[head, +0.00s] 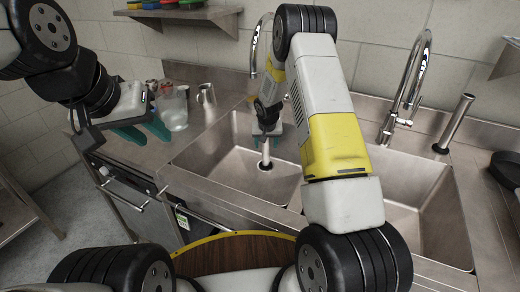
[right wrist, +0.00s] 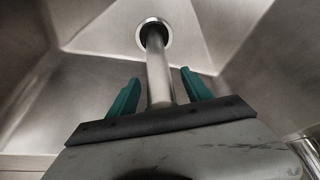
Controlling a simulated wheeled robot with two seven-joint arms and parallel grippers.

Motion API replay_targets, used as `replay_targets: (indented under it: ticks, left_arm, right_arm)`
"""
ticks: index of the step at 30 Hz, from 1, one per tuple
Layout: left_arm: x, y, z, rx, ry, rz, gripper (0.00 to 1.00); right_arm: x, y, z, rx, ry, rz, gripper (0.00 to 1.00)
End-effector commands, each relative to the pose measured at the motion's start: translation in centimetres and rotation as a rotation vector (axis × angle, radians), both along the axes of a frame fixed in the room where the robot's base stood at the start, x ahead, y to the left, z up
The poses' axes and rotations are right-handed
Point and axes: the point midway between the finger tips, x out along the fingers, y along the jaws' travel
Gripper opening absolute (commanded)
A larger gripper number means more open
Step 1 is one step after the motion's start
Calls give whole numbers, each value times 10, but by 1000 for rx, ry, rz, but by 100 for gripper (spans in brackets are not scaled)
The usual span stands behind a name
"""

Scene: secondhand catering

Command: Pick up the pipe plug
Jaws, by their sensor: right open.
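The pipe plug is a plain metal tube standing in the round drain of the left sink basin. In the right wrist view the pipe plug (right wrist: 159,75) runs from the drain ring up between the two green fingers. In the head view only its lower end (head: 265,158) shows below my right gripper (head: 267,137); the rest is hidden by the gripper. My right gripper, also in the right wrist view (right wrist: 160,97), is open with a finger on each side of the tube, with gaps visible. My left gripper (head: 150,133) is open and empty above the counter's left end.
The left basin (head: 215,160) has steep walls around my right gripper; the right basin (head: 410,205) is empty. A tall faucet (head: 410,85) and an upright metal tube (head: 457,122) stand behind it. A clear jug (head: 174,108) and metal cup (head: 207,94) stand near my left gripper.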

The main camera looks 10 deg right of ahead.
Motion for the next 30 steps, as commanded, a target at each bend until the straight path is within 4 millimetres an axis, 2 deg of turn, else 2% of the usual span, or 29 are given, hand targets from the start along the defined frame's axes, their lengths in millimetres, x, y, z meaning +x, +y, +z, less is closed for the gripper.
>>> replay_targets:
  ticks: [5,12,14,30]
  left_arm:
    - [0,0,0,0,0,0,36]
    - [0,0,0,0,0,0,36]
    - [0,0,0,0,0,0,36]
    - [0,0,0,0,0,0,36]
  right_arm:
    - [0,0,0,0,0,0,56]
    - [0,0,0,0,0,0,9]
    - [0,0,1,0,0,0,0]
    - [1,0,6,1,-3,-1,0]
